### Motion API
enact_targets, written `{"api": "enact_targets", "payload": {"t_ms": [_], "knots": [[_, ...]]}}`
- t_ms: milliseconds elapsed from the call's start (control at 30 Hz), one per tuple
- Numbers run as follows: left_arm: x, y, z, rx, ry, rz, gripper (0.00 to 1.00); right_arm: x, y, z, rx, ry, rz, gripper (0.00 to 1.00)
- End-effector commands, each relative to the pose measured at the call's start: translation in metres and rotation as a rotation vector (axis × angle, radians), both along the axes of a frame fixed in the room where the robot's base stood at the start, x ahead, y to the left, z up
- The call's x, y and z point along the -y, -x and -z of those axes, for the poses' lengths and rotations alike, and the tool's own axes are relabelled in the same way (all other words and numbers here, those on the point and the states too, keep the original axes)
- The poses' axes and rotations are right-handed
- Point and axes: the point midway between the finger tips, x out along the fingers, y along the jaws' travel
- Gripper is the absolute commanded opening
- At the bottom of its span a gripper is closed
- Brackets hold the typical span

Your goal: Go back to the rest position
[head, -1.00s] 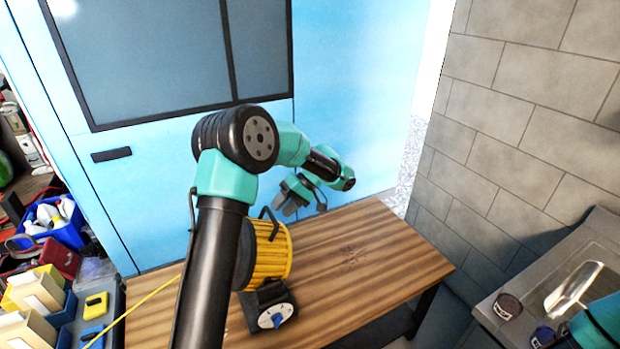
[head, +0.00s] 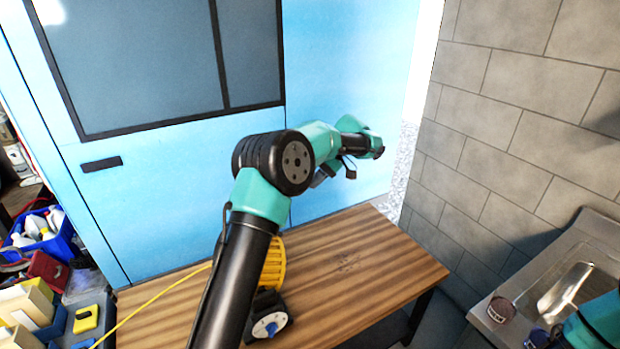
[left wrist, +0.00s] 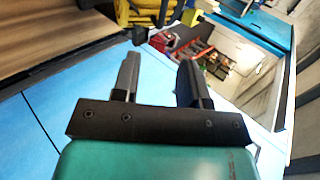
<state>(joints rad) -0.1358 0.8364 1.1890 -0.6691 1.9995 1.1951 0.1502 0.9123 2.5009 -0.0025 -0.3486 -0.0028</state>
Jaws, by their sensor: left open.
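My left arm reaches up from the bottom of the head view over the wooden table. Its gripper (head: 335,174) is up in front of the blue wall, mostly hidden by my own wrist. In the left wrist view the two dark fingers (left wrist: 158,68) stand apart with nothing between them. A yellow drum-like machine (head: 272,265) sits on the table behind my left forearm, partly hidden. My right arm shows only as a teal part at the lower right edge; its gripper is out of view.
The wooden table (head: 385,260) is bare to the right of the machine. A yellow cable (head: 150,312) runs left from it. A blue bin of bottles (head: 45,235) and boxes stand at left. A metal counter (head: 530,275) with a scoop (head: 566,290) and small cups stands against the block wall at right.

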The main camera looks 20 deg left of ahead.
Motion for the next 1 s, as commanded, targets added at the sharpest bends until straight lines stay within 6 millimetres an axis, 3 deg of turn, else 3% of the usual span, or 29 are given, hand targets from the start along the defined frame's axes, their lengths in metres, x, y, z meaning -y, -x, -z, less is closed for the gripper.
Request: {"api": "enact_targets", "payload": {"t_ms": [667, 1000], "knots": [[-0.002, 0.002, 0.002, 0.0, -0.001, -0.001, 0.4, 0.0, 0.0, 0.0, 0.0, 0.0, 0.0, 0.0], [-0.018, 0.022, 0.024, -0.002, -0.001, -0.001, 0.4, 0.0, 0.0, 0.0, 0.0, 0.0, 0.0, 0.0]]}}
